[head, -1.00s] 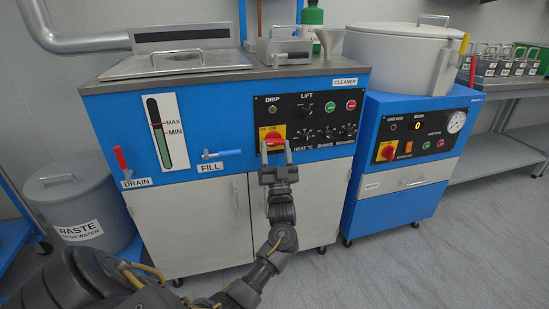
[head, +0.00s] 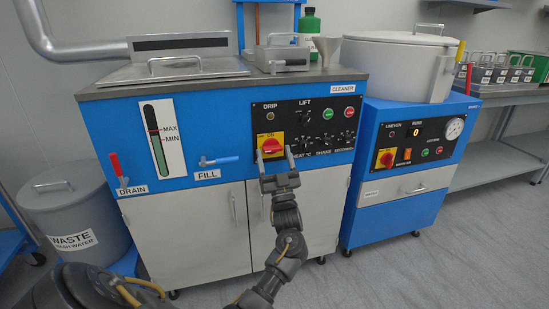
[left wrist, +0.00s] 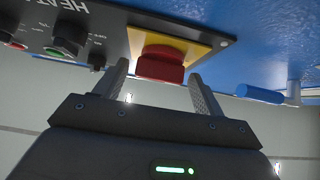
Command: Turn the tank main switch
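The tank main switch is a red knob (head: 271,146) on a yellow plate, at the lower left of the black control panel of the blue cleaner cabinet. It also shows in the left wrist view as a red knob (left wrist: 161,68). My left gripper (head: 275,152) is in front of the switch and open. In the left wrist view its two fingers (left wrist: 159,80) point at the knob, one on each side, with a gap on both sides. I cannot tell how far the fingertips reach past the knob's face. My right gripper is not in view.
The blue fill valve handle (head: 220,160) sticks out left of the switch, and the red drain lever (head: 117,164) is farther left. Heat knobs and buttons are right of the switch. A second blue machine (head: 380,215) with its own red switch stands at the right.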

